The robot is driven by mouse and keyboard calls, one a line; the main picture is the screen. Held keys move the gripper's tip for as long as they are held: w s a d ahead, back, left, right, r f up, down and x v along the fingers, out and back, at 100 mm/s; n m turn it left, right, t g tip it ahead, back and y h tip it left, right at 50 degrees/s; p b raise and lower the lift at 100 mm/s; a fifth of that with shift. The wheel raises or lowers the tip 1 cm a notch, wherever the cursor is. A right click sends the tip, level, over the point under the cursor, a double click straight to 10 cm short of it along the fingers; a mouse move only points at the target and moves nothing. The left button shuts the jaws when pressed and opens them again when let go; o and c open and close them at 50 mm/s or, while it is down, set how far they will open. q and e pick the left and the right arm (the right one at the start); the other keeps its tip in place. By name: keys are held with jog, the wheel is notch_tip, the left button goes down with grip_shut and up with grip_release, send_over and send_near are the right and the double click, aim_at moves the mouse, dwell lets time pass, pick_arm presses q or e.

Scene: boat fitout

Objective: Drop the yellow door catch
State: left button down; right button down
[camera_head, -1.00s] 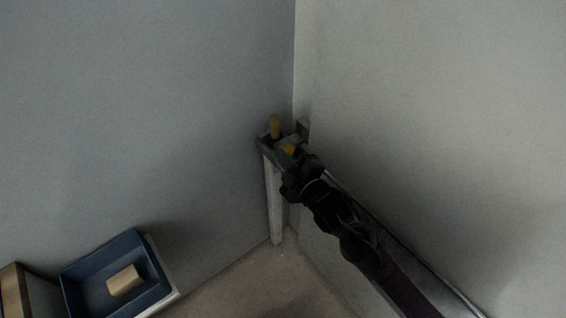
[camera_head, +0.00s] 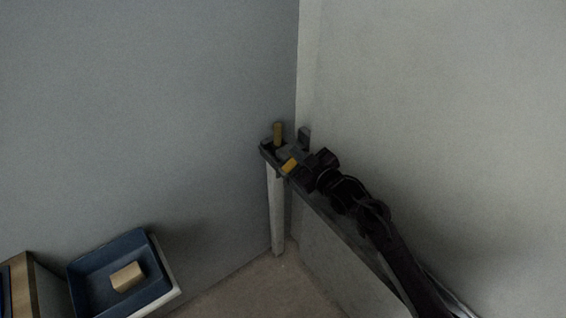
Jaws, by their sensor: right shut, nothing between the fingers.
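A small yellow block (camera_head: 290,165), which looks like the yellow door catch, lies on the far end of a narrow grey ledge in the corner. My right gripper (camera_head: 304,176) comes in from the lower right along the ledge. It is shut and empty, just right of the yellow block. The picture is too dark to tell whether they touch. A taller yellow peg (camera_head: 278,132) stands upright behind the block. My left gripper is not in view.
A blue tray (camera_head: 82,268) with a tan block (camera_head: 127,277) in it stands at the lower left, beside a wooden-edged box (camera_head: 32,284). Walls meet behind the ledge (camera_head: 270,155). A pale post (camera_head: 276,210) stands under its end. Floor shows below.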

jog(key=shift+w+d+f+m, duration=0.1)
jog(key=shift+w+d+m, duration=0.05)
jog(key=shift+d+m, duration=0.2)
jog(key=shift+w+d+f, duration=0.1)
jog(key=shift+d+f, duration=0.05)
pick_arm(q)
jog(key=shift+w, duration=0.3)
pick_arm(e)
jog(key=shift+d, duration=0.1)
jog(key=shift+w, duration=0.1)
